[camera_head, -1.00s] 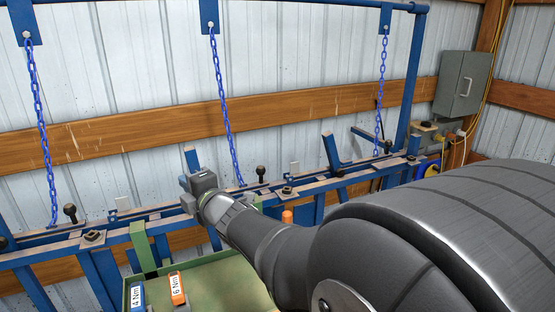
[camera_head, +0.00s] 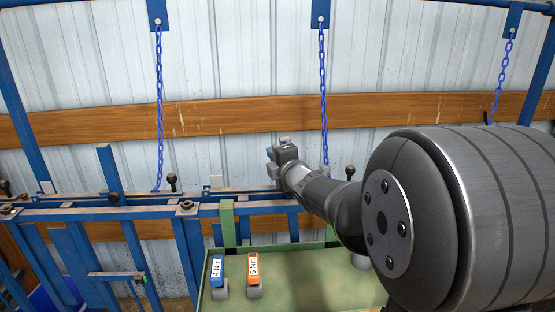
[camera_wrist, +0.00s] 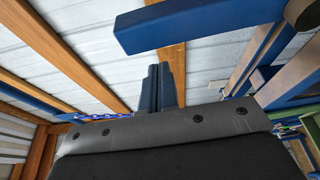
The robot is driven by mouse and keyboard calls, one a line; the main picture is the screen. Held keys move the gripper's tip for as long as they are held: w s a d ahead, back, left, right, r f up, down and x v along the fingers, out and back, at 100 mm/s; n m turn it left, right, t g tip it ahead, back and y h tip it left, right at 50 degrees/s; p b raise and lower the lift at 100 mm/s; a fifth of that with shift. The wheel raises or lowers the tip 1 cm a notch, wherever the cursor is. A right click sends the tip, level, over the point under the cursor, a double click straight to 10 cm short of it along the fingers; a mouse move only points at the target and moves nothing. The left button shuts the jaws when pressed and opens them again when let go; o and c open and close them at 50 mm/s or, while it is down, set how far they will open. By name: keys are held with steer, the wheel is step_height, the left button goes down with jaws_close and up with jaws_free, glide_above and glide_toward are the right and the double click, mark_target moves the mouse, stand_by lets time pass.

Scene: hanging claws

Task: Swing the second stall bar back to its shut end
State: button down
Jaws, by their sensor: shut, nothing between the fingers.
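In the head view, a blue stall frame with a long rail (camera_head: 75,212) runs along the wall. Blue bars stand along it, including a short upright bar (camera_head: 109,170) at the left. I cannot tell which is the second stall bar. My gripper (camera_head: 283,150) is above the rail, between the left and middle chains, well right of that upright bar. In the wrist view my dark fingers (camera_wrist: 160,85) are together with nothing between them. A blue bar (camera_wrist: 195,25) crosses just beyond the fingertips; I cannot tell whether they touch. My arm hides the rail at the right.
Blue chains (camera_head: 160,100) hang from the top rail before a white wall with a wooden plank (camera_head: 230,115). Black ball knobs (camera_head: 172,180) stand on the rail. A green tray (camera_head: 310,275) holds a blue 4 Nm tool (camera_head: 217,266) and an orange 6 Nm tool (camera_head: 253,268).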

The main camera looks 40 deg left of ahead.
steer(key=shift+w+d, duration=0.5)
steer(key=shift+w, duration=0.05)
steer(key=w+d+m, duration=0.1)
steer(key=w+d, duration=0.3)
steer(key=shift+w+d+r+m, duration=0.15)
steer(key=shift+w+r+m, duration=0.05)
steer(key=shift+r+m, duration=0.1)
steer(key=s+a, duration=0.4)
steer(key=v, duration=1)
steer(key=shift+w+d+y, duration=0.15)
steer(key=shift+d+y, duration=0.1)
steer(key=shift+y, duration=0.05)
steer(key=shift+a+f, duration=0.1)
